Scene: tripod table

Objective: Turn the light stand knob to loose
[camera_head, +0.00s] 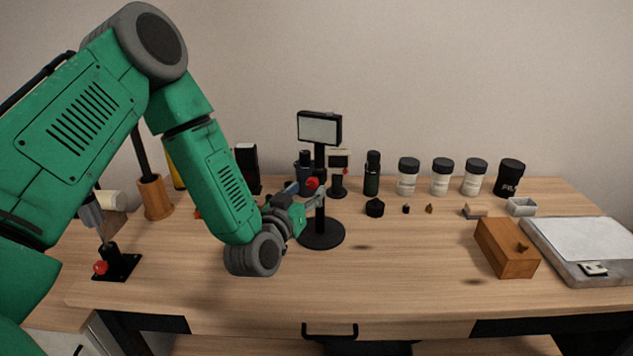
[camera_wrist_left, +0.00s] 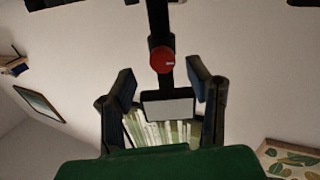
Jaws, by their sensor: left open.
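The light stand has a round black base (camera_head: 322,236), a black pole and a rectangular light panel (camera_head: 319,128) on top. Its red knob (camera_head: 312,183) sits partway up the pole. My left gripper (camera_head: 306,194) is open beside the pole, close to the knob, with its fingers pointing toward it. In the left wrist view the red knob (camera_wrist_left: 162,60) lies just beyond the open left fingers (camera_wrist_left: 163,82), roughly centred between them. The light panel (camera_wrist_left: 168,106) shows between the fingers there. Contact with the knob cannot be made out. My right gripper is not seen.
Another small stand with a red knob (camera_head: 100,267) is at the left. Bottles and white jars (camera_head: 408,176) line the back. A wooden box (camera_head: 507,248) and a grey tray (camera_head: 575,270) are at the right. The tabletop (camera_head: 400,270) is clear at front centre.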

